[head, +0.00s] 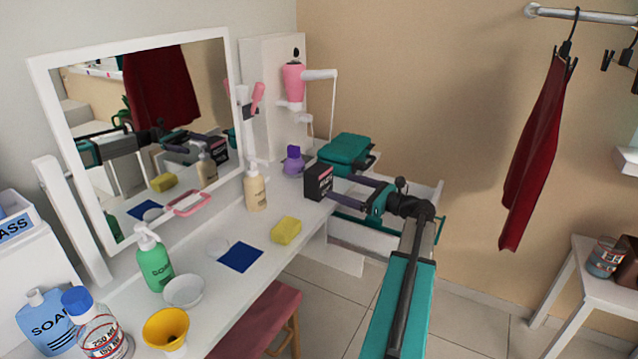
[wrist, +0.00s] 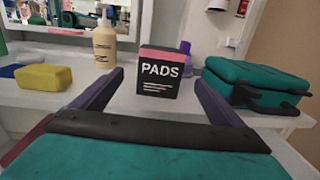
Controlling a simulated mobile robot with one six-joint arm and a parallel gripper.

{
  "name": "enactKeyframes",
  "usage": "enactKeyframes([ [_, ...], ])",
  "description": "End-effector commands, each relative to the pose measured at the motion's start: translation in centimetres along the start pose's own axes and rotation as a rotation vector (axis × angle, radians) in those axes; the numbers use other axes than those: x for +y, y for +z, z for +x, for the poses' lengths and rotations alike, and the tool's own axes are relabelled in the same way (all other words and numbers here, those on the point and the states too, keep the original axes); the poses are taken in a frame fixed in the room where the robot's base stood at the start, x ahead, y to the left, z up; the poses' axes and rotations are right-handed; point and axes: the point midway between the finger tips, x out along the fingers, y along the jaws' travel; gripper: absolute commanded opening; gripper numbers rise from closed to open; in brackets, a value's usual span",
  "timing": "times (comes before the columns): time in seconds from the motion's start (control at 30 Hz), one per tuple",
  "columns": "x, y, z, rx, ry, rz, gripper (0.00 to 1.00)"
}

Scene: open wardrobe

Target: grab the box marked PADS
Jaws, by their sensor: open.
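The PADS box (head: 318,182) is small, black and upright on the white vanity top, near its right end. In the wrist view the PADS box (wrist: 158,73) faces me with its white lettering, and a pink band shows along its top. My gripper (wrist: 159,80) is open, with one purple finger to each side of the box in that view. In the head view my gripper (head: 335,184) reaches in from the right, close to the box. I cannot tell whether the fingertips are beside the box or just short of it. Nothing is between the jaws for certain.
A teal case (wrist: 255,82) lies right of the box, and a purple bottle (head: 293,160) stands behind it. A cream pump bottle (wrist: 104,45) and yellow sponge (wrist: 43,77) are to the left. The mirror (head: 236,100) stands behind; a red stool (head: 262,320) is below.

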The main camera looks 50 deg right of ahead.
Motion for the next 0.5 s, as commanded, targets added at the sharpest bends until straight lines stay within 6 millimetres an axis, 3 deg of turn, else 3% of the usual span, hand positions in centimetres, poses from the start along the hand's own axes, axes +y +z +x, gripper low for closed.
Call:
enactKeyframes([
  [0.3, -0.1, 0.0, 4.4, 0.000, 0.000, 0.000, 0.92],
  [0.5, -0.1, 0.0, 5.4, 0.000, -0.002, 0.000, 0.92],
])
